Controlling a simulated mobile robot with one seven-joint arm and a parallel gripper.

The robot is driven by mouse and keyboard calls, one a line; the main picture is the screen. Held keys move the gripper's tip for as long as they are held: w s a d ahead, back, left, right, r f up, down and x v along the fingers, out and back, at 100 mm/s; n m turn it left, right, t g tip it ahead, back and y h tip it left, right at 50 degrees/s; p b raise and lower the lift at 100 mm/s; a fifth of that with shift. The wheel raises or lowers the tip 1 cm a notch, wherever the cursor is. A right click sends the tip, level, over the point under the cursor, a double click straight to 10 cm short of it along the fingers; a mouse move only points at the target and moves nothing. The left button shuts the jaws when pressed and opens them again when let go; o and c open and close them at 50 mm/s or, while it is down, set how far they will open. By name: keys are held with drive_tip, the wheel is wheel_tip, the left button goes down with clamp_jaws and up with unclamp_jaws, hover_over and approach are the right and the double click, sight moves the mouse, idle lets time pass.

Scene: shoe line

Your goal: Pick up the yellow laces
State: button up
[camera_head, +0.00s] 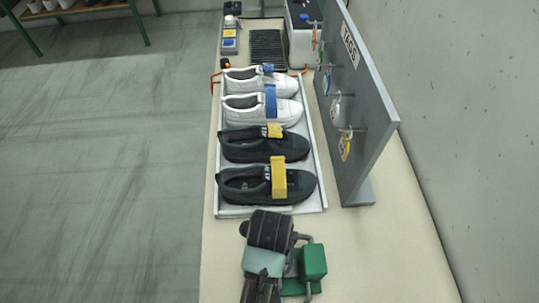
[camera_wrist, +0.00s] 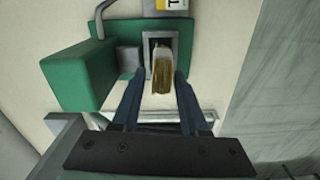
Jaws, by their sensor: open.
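A yellow bundle (camera_wrist: 162,68), which looks like the yellow laces, stands in a grey-framed slot of a green device (camera_wrist: 78,75) in the wrist view. My gripper (camera_wrist: 157,78) is open, with one dark blue finger on each side of the bundle's lower part. I cannot tell whether the fingers touch it. In the head view my arm covers part of the green device (camera_head: 313,261), and the bundle in the slot is hidden. Another yellow item (camera_head: 345,146) hangs from a hook on the grey board.
A white tray (camera_head: 309,203) holds two white and two black shoes with blue or yellow bands. The upright grey board (camera_head: 370,110) with hooks stands to its right. A grey box (camera_head: 302,35) and a black rack (camera_head: 267,47) are at the far end. Open floor lies left.

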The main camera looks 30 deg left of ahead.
drive_tip(key=shift+s+f+p, duration=0.1)
drive_tip(key=shift+f+p, duration=0.4)
drive_tip(key=shift+f, duration=2.2)
clamp_jaws()
